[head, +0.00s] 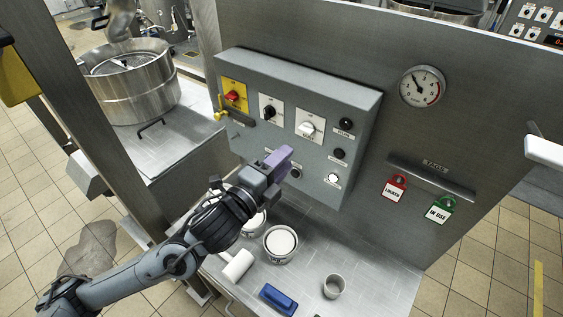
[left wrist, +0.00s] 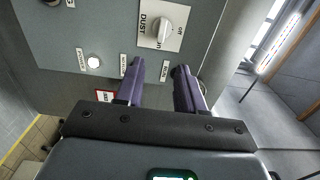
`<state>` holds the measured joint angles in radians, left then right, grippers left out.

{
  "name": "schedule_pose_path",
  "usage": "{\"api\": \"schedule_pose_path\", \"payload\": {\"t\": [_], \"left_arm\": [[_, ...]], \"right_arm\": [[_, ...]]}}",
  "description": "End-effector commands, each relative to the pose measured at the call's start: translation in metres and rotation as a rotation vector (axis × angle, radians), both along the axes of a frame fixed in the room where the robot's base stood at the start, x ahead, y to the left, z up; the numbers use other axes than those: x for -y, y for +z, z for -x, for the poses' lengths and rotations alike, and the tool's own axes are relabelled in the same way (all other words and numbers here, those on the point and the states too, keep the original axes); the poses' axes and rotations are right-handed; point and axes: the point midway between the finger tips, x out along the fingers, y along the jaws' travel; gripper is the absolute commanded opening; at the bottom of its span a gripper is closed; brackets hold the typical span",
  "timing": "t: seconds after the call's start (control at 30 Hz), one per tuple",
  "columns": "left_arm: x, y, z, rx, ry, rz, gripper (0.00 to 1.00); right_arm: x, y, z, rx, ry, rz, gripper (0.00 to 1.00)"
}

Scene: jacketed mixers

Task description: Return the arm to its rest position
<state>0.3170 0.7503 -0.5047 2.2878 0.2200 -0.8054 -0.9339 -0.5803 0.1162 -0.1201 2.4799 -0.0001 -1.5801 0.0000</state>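My left arm (head: 125,284) reaches in from the lower left of the head view. Its gripper (head: 279,160) has purple fingers and is in front of the lower part of the grey control box (head: 350,97), hiding part of its lower row. In the left wrist view the two purple fingers (left wrist: 160,82) stand apart with nothing visible between them. They point at the box face, below the white rotary knob (left wrist: 162,32) marked DUST. I cannot tell whether the fingertips touch the box. My right gripper is not in view.
Below the gripper, the steel bench holds a white-filled tub (head: 280,243), a blue-handled tool (head: 278,299), a white cylinder (head: 237,266) and a grey cup (head: 334,286). A steel post (head: 95,130) stands near the arm. Red (head: 394,188) and green (head: 439,210) tags hang right.

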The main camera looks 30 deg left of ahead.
Motion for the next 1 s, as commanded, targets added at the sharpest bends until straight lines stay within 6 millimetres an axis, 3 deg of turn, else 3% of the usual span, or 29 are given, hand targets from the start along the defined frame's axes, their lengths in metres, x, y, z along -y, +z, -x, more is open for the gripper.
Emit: {"api": "schedule_pose_path", "payload": {"t": [0.23,0.37,0.57,0.8,1.0], "left_arm": [[0.000,-0.004,0.000,-0.006,0.000,0.000,0.38],[0.003,-0.028,0.005,-0.054,-0.003,0.010,0.38],[0.017,-0.105,0.034,-0.223,0.001,0.131,0.38],[0.017,-0.211,0.110,-0.578,0.143,0.409,0.38],[0.003,-0.273,0.180,-0.871,0.376,0.670,0.38]], "right_arm": [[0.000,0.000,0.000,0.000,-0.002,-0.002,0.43],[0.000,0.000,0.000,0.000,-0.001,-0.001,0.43],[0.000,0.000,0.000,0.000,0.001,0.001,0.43],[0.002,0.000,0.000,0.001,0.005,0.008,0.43],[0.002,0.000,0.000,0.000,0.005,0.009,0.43]]}}
